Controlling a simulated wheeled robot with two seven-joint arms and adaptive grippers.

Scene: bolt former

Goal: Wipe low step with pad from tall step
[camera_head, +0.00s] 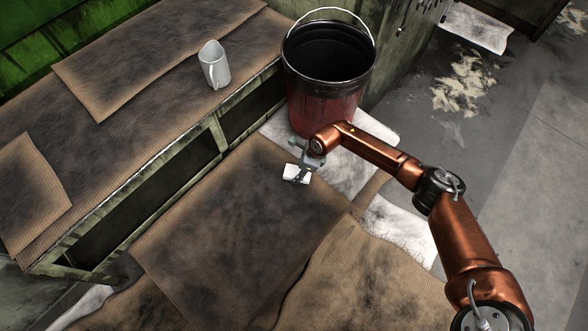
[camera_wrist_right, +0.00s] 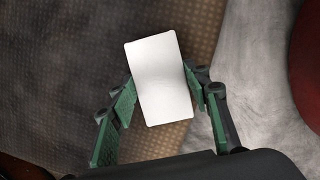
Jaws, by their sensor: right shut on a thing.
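A small white pad (camera_wrist_right: 160,80) is held between the green-lined fingers of my right gripper (camera_wrist_right: 162,92). In the head view the right gripper (camera_head: 303,166) is near the far right corner of the low step, with the pad (camera_head: 297,173) at its tip. The low step (camera_head: 225,230) is covered with dirty brown ribbed matting. Whether the pad touches the surface I cannot tell. The tall step (camera_head: 130,110), also topped with stained brown matting, stands behind and to the left. My left gripper is not in view.
A red and black bucket (camera_head: 327,80) with a raised wire handle stands just beyond the right gripper. White crumpled sheets (camera_head: 355,160) lie beside the low step. Most of the low step's top is clear.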

